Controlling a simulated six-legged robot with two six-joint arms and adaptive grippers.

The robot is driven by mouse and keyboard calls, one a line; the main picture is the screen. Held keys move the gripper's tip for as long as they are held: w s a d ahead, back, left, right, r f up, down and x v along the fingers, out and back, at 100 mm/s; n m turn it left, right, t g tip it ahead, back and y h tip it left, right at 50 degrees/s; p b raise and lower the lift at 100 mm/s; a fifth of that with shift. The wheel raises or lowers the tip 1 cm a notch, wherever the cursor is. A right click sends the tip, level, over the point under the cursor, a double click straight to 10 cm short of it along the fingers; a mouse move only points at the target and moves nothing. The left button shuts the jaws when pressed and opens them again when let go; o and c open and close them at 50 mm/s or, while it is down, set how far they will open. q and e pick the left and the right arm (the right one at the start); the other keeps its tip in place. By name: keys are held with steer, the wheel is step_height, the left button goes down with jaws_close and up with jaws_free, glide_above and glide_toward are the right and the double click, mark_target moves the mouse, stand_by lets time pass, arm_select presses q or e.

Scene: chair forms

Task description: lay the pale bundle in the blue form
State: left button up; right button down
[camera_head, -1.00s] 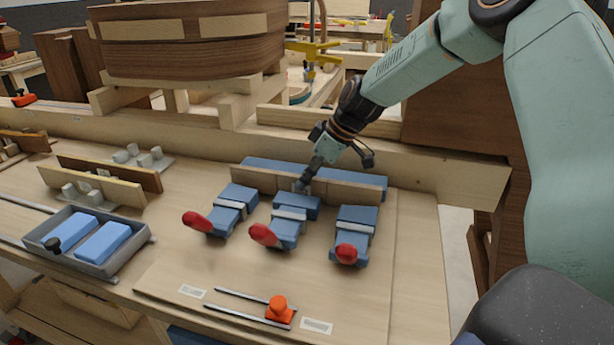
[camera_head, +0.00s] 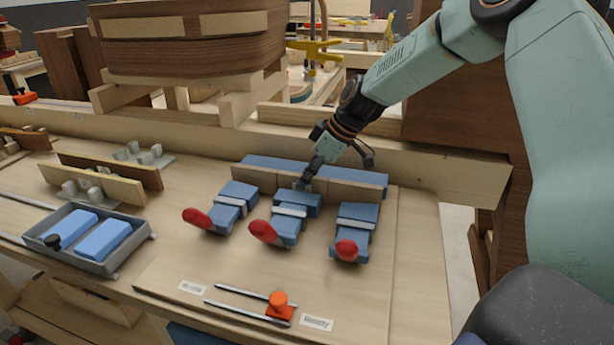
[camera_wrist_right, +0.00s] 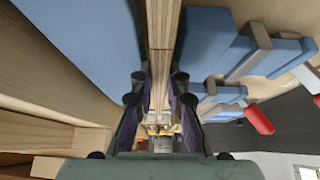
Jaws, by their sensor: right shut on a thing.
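The pale bundle (camera_head: 345,190) is a long wooden strip standing on edge along the front of the blue form (camera_head: 268,165), on the board at the back. In the right wrist view the bundle (camera_wrist_right: 163,28) runs beside the form's wide blue face (camera_wrist_right: 92,38); I cannot tell whether they touch all along. My right gripper (camera_head: 303,185) reaches down from the right and is shut on the bundle near its middle. In the right wrist view its fingers (camera_wrist_right: 159,82) sit on either side of the bundle. My left gripper is not in view.
Three blue clamp blocks with red handles (camera_head: 262,232) stand in front of the bundle. An orange knob (camera_head: 278,302) sits by metal rails near the front. A grey tray (camera_head: 125,262) with blue pads and a brown-and-pale strip pair (camera_head: 92,186) lie left.

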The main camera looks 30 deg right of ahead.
steer(key=c, duration=1.3)
jaws_free()
steer(key=shift+f, duration=0.15)
steer(key=shift+o, duration=0.2)
steer(key=shift+s, duration=0.1)
steer(key=v, duration=1.2)
